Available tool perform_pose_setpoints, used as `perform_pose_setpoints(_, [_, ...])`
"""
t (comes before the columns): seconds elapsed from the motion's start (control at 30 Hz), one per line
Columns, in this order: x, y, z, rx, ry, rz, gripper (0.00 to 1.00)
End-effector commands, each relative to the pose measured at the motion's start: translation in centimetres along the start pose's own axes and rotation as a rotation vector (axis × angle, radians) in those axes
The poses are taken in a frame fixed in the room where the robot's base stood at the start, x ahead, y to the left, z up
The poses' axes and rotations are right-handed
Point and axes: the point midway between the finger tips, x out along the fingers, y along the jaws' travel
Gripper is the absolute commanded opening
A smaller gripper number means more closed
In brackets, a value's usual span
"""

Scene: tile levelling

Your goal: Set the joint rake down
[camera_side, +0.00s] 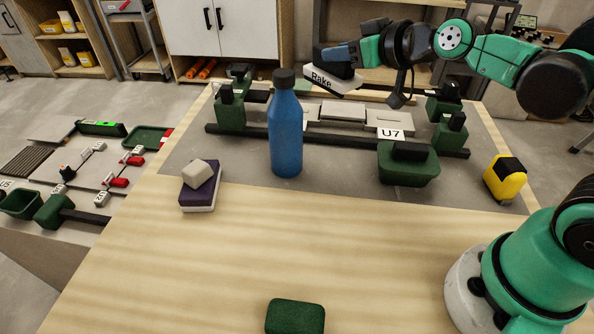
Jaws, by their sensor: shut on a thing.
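The joint rake (333,81) is a pale block with a dark top, marked "Rake". It is in the air above the far part of the work area, tilted a little. My gripper (350,58) is at the upper middle of the side view and is shut on the rake. The fingertips are partly hidden by the gripper's own dark parts and the rake. Below the rake are light tiles (335,112) between dark rails on the grey board (230,163). I see a clear gap between the rake and the camera-side rail.
A blue bottle (286,130) stands upright left of centre. A green box (408,165) by the U7 label, a yellow tool (505,179), a purple-and-white block (200,188) and a green pad (295,316) are around. The wooden table (300,240) front is largely clear.

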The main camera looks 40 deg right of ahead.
Motion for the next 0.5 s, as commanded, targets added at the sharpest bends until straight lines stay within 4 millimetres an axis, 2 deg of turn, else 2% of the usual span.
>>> perform_pose_setpoints(0.2, [-0.6, -0.3, 2.0, 0.021, -0.001, 0.053, 0.00])
perform_pose_setpoints(0.5, [-0.8, -0.3, 2.3, 0.028, -0.002, 0.063, 0.00])
